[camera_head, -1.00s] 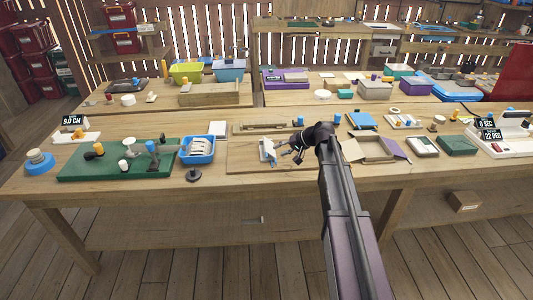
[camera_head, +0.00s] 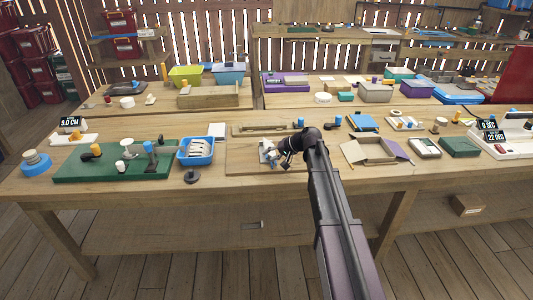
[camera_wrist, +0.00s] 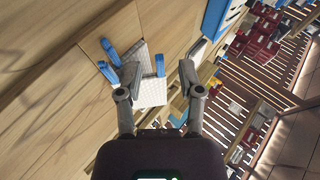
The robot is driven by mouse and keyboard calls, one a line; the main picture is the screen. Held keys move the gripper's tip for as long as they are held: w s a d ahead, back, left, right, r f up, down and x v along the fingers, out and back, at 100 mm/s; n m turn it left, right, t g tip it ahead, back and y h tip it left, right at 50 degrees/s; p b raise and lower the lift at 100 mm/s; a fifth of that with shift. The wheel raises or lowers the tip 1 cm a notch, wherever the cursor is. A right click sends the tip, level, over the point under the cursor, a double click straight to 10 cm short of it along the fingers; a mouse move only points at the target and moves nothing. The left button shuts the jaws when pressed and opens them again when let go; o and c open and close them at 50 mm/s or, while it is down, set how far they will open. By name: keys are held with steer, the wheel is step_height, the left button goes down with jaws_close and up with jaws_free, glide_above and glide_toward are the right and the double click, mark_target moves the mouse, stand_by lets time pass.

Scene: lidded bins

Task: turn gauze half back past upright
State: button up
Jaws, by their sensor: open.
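The gauze piece shows in the wrist view as two pale grid-patterned panels meeting at an angle: a greyer half (camera_wrist: 136,62) and a whiter half (camera_wrist: 153,92). Blue tabs stand at its edges, two on the left (camera_wrist: 108,72) and one at the right (camera_wrist: 160,65). My gripper (camera_wrist: 160,67) is open, its fingers spread on either side of the right blue tab and part of the panels. Contact cannot be told. In the head view the gauze (camera_head: 265,148) is small and partly hidden by my gripper (camera_head: 281,160), which is right beside it.
The gauze is on a wooden board (camera_head: 240,160) on the bench. A blue tray (camera_head: 196,151) with pale items and a green board (camera_head: 100,165) lie to the left. An open cardboard box (camera_head: 372,150) stands to the right of my arm. A dark knob (camera_head: 192,176) sits near the front edge.

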jaws_close()
steer(key=shift+a+h+p, duration=0.3)
steer(key=shift+h+p, duration=0.2)
steer(key=shift+p, duration=0.05)
steer(key=shift+a+f+n+h+p, duration=0.25)
steer(key=shift+n+h+p, duration=0.1)
steer(key=shift+h, duration=0.25)
steer(key=shift+a+f+h, duration=0.1)
steer(key=shift+f+h, duration=0.1)
steer(key=shift+h, duration=0.2)
steer(key=shift+o, duration=0.2)
jaws_free()
steer(key=shift+r+p, duration=0.15)
steer(key=shift+p, duration=0.2)
steer(key=shift+p+v, duration=1.3)
steer(key=shift+v, duration=0.35)
